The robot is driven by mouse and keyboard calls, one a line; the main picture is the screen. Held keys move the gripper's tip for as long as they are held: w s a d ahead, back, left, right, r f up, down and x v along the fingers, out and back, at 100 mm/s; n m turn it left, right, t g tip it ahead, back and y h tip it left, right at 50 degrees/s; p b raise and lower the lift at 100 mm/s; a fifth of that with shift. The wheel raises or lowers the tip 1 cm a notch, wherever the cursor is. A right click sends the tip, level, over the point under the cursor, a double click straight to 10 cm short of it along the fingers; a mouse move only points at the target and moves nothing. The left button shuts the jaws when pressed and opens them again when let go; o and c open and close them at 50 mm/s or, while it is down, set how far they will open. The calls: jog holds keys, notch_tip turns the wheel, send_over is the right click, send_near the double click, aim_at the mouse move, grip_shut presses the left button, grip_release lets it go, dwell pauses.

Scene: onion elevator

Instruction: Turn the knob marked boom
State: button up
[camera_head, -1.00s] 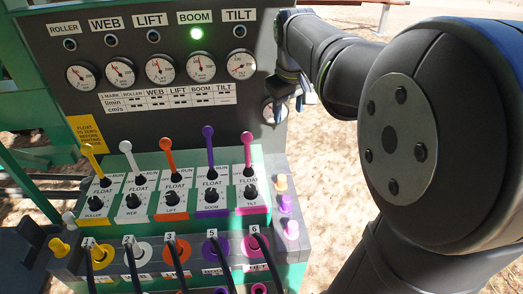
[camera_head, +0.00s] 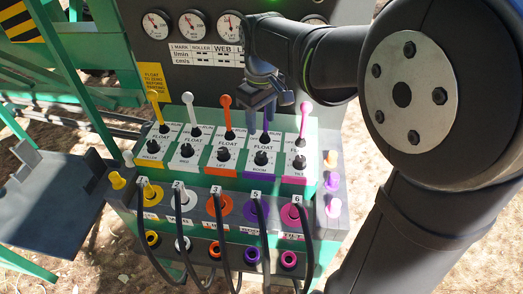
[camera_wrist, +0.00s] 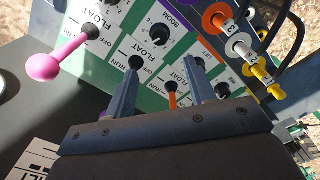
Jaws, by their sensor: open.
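The boom knob (camera_head: 261,158) is a small black dial on the white panel above the purple strip, between the lift knob (camera_head: 224,154) and the tilt knob (camera_head: 299,161). In the wrist view the boom knob (camera_wrist: 160,34) sits just beyond my fingertips, beside the "BOOM" label. My gripper (camera_head: 260,122) is open and empty, pointing down over the boom column above the knob and apart from it. In the wrist view, my gripper (camera_wrist: 162,64) shows two separated fingers. The purple boom lever is mostly hidden by my gripper.
The orange lever (camera_head: 226,103) and pink lever (camera_head: 306,106) stand on either side of my gripper. In the wrist view the pink lever (camera_wrist: 58,58) is at left. Black cables (camera_head: 262,225) plug into coloured sockets below the knobs. A gauge panel (camera_head: 200,60) rises behind.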

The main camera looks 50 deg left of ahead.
aim_at(262, 154)
notch_tip(262, 154, down, 12)
jog(key=shift+f, duration=0.1)
dwell(0.4)
jog(key=c, duration=1)
